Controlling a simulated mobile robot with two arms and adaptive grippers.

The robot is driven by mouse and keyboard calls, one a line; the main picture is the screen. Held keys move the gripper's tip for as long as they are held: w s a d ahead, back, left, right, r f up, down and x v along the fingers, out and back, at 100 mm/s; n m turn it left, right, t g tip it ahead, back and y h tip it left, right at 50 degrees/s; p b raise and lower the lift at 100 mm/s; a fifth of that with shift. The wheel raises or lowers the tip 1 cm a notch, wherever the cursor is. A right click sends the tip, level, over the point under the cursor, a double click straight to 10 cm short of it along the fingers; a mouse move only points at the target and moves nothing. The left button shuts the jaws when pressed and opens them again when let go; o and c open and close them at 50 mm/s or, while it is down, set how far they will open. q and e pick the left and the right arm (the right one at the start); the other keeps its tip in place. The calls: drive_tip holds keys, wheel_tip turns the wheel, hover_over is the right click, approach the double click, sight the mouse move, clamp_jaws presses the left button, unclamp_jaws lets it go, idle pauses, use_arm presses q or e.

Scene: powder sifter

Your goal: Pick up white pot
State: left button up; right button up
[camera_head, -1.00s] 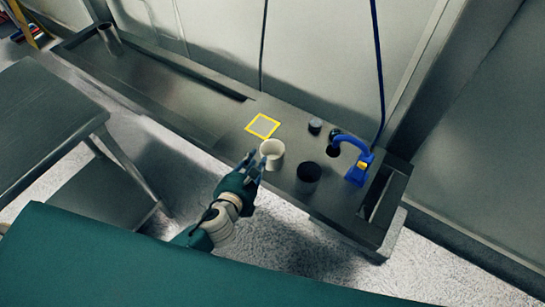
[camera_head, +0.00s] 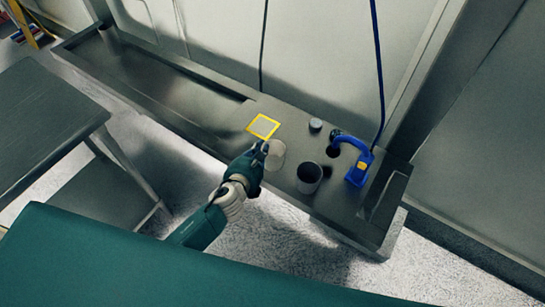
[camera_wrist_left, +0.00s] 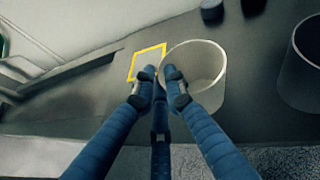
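The white pot (camera_head: 275,157) stands upright on the dark metal bench, just right of the yellow square outline. My left gripper (camera_head: 262,150) is at the pot's near left side and covers part of it. In the left wrist view two blue fingertips (camera_wrist_left: 161,78) sit close together at the left edge of the pot (camera_wrist_left: 207,70), the right one overlapping its wall. A third finger lies low between them, its tip hidden. I cannot tell whether the fingers grip the wall. My right gripper is not in view.
A dark cup (camera_head: 309,178) stands right of the pot. The yellow square (camera_head: 263,126) is flat on the bench. A grey table (camera_head: 50,120) stands at left.

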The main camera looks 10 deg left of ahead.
use_arm(q)
clamp_jaws()
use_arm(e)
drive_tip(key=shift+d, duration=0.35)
use_arm(q)
drive_tip(key=shift+r, duration=0.15)
